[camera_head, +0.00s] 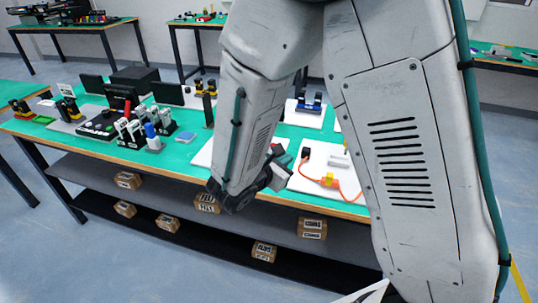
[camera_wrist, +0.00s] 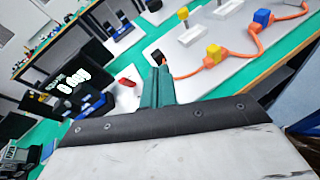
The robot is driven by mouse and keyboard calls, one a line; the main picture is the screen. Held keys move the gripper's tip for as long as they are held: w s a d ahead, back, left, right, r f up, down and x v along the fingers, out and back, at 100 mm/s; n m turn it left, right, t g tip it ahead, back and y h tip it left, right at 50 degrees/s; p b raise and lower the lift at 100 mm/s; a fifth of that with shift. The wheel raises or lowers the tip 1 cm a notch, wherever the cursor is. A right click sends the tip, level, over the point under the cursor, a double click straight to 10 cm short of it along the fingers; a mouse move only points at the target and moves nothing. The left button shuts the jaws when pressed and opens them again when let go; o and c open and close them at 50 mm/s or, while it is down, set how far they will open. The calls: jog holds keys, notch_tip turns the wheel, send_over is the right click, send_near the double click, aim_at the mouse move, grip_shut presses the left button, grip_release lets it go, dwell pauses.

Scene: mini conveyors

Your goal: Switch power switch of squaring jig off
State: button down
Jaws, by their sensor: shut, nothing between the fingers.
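I cannot tell for sure which device is the squaring jig. In the wrist view, a small red part (camera_wrist: 127,83), possibly a rocker switch, lies just left of my gripper (camera_wrist: 156,82). Its on or off position is too small to read. The green fingers of my gripper are together, with nothing between them. They appear over a white board (camera_wrist: 200,85) and apart from the red part. In the head view, my gripper (camera_head: 284,158) is above the bench's front part, partly hidden by my arm.
An orange cable (camera_wrist: 240,54) with yellow and blue blocks and a black plug (camera_wrist: 154,57) lies on the white board. A dark display (camera_wrist: 72,82) stands at the left. Several devices crowd the bench's left side; cartons (camera_head: 312,228) lie on shelves below.

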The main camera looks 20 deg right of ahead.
jog(key=w+a+f+n+t+y, duration=0.2)
jog(key=a+f+n+t+y, duration=0.1)
jog(key=a+f+n, duration=0.3)
jog(key=shift+w+a+f+t, duration=0.15)
jog(key=shift+a+f+t, duration=0.25)
jog(key=shift+a+f, duration=0.35)
jog(key=shift+w, duration=0.1)
jog(key=x, duration=1)
jog(key=shift+w+d, duration=0.15)
jog(key=shift+w+d+r, duration=0.6)
jog(key=shift+w+r, duration=0.15)
jog(key=shift+w, duration=0.05)
jog(key=shift+w+d+r, duration=0.25)
jog(key=shift+w, duration=0.15)
jog(key=shift+a, duration=0.1)
